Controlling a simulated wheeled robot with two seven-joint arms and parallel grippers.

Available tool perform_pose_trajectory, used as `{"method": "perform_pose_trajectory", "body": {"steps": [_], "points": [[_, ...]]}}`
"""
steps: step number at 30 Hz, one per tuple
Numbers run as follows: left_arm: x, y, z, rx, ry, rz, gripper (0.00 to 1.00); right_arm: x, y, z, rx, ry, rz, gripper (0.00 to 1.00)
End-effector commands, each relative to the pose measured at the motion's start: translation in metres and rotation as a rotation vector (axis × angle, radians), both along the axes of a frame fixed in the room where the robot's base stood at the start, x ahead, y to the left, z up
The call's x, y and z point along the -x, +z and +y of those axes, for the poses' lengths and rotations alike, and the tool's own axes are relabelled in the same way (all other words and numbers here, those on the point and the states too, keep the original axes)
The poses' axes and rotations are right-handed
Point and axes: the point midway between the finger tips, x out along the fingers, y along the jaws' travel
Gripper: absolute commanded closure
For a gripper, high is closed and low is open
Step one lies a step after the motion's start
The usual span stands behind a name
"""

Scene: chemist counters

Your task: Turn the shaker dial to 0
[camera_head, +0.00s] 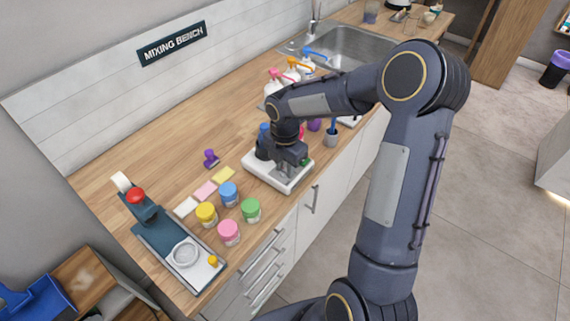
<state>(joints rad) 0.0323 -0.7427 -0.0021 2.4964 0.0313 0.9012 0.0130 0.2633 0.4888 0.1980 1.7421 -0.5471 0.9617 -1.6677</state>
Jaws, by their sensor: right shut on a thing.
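The shaker is the low white device (262,173) on the wooden counter, near its front edge. My right arm reaches in from the right and bends down over it. My right gripper (290,165) is low at the shaker's front right part, shut on what appears to be the dial. The dial itself and its markings are hidden by the gripper, so I cannot read its setting. A small green part shows beside the gripper. My left gripper is not in view.
Blue (228,193), yellow (206,213), green (250,209) and pink (228,232) jars stand left of the shaker. Bottles (273,84) and a sink (350,45) lie behind my arm.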

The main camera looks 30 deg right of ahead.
Motion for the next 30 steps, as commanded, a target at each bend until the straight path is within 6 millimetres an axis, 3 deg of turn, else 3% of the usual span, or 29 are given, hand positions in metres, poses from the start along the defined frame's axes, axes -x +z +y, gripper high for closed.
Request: {"method": "perform_pose_trajectory", "body": {"steps": [21, 22, 26, 30], "points": [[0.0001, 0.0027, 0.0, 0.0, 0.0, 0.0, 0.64, -0.0013, 0.0015, -0.0002, 0.001, 0.075, -0.005, 0.97], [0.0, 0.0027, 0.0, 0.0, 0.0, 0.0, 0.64, -0.0013, 0.0015, -0.0002, 0.001, 0.075, -0.005, 0.7], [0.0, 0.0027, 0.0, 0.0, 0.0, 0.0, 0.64, -0.001, 0.0012, -0.0001, 0.001, 0.074, -0.004, 0.53], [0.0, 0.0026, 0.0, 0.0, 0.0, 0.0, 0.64, -0.0006, 0.0007, 0.0, 0.0, 0.073, -0.002, 0.52]]}}
